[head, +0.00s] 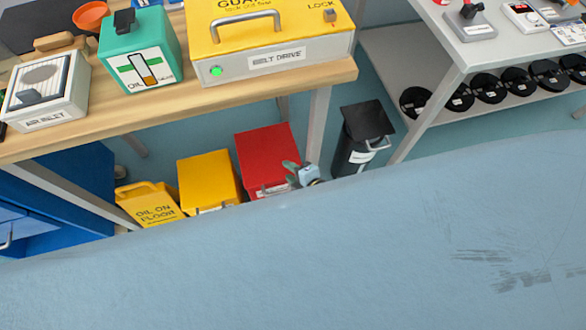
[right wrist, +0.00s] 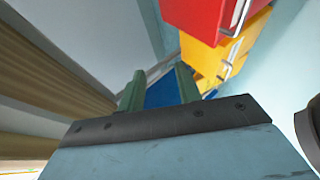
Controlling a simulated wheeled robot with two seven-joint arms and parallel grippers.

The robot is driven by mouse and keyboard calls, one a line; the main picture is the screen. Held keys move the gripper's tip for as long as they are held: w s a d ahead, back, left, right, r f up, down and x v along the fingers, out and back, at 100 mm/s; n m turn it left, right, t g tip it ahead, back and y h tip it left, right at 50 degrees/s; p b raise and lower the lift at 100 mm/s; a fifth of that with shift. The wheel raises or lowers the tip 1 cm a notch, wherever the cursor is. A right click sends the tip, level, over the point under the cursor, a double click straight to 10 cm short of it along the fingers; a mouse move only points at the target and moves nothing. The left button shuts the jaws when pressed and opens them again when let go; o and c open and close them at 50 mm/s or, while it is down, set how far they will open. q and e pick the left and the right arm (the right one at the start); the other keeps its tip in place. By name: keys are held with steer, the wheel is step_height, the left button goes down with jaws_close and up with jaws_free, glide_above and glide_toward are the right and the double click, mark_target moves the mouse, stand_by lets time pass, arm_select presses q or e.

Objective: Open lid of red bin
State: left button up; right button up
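The red bin (head: 265,152) stands on the floor below the wooden bench, and its lid looks closed. A pale label or handle shows low on its front. In the right wrist view the red bin (right wrist: 195,18) is at the top, with a metal bar handle (right wrist: 238,16) on its side. My right gripper (head: 291,168) is at the bin's right front corner; I cannot tell whether it touches. In the wrist view the green fingers of the right gripper (right wrist: 160,90) are apart with nothing between them. My left gripper is out of view.
A yellow bin (head: 208,178) stands left of the red one, with a yellow floor sign (head: 150,202) beyond it. A black bin (head: 362,135) stands to the right. The bench (head: 130,125) and its leg (head: 318,115) are close behind. A blue cabinet (head: 80,180) is at left.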

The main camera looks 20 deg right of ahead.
steer(key=shift+s+d+r, duration=0.15)
steer(key=shift+s+r, duration=0.05)
steer(key=shift+s, duration=0.1)
stand_by(0.4)
